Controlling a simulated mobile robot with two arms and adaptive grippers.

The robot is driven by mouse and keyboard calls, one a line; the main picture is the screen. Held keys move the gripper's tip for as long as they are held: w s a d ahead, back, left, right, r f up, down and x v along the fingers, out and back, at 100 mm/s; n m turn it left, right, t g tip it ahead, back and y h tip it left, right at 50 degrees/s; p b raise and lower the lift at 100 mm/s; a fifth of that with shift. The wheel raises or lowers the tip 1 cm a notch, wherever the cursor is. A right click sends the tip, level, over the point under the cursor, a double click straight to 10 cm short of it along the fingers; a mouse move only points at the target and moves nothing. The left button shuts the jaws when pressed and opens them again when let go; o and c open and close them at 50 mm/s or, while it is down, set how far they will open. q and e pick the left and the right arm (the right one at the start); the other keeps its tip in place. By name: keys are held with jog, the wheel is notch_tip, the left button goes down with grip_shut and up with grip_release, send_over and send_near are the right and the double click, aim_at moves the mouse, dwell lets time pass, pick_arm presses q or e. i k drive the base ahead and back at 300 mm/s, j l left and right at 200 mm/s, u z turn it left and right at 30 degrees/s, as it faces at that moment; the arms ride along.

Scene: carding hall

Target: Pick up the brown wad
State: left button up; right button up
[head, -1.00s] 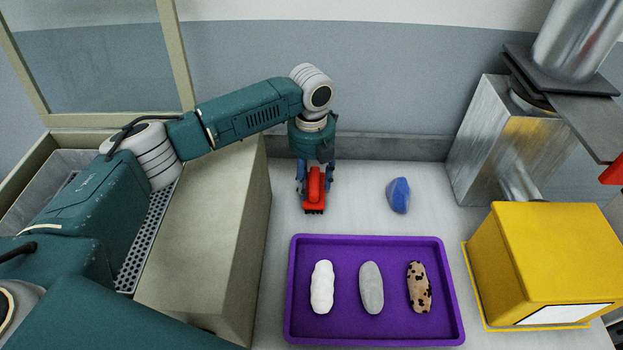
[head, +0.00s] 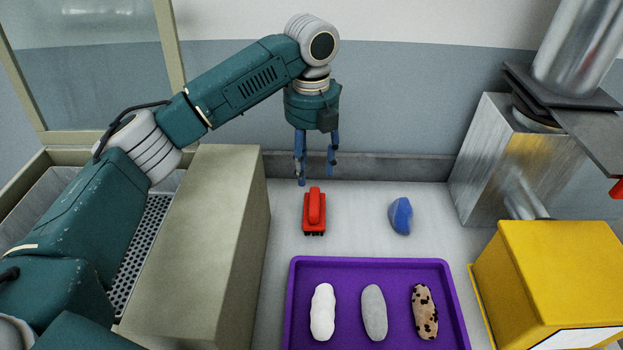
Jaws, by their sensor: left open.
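A brown wad with black patches (head: 424,311) lies at the right end of a purple tray (head: 370,264), beside a grey wad (head: 374,312) and a white wad (head: 322,312). My left gripper (head: 316,172) is open and empty, its fingers pointing down. It hangs in the air above and behind a red tool-like object (head: 314,211) on the table, well behind and to the left of the brown wad. The tray's near edge is cut off by the picture. My right gripper does not show.
A blue lump (head: 401,215) lies behind the tray. A yellow box (head: 553,280) and a metal machine housing (head: 508,160) stand at the right. A beige block (head: 233,215) stands left of the tray. The table between the red object and the blue lump is clear.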

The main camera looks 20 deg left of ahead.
aim_at(426, 313)
jog(key=k+l, duration=0.2)
jog(key=k, duration=0.3)
jog(key=k+l, duration=0.25)
jog(key=k, duration=0.2)
jog(key=k+l, duration=0.2)
jog(key=k, duration=0.3)
jog(key=k+l, duration=0.2)
jog(key=k, duration=0.25)
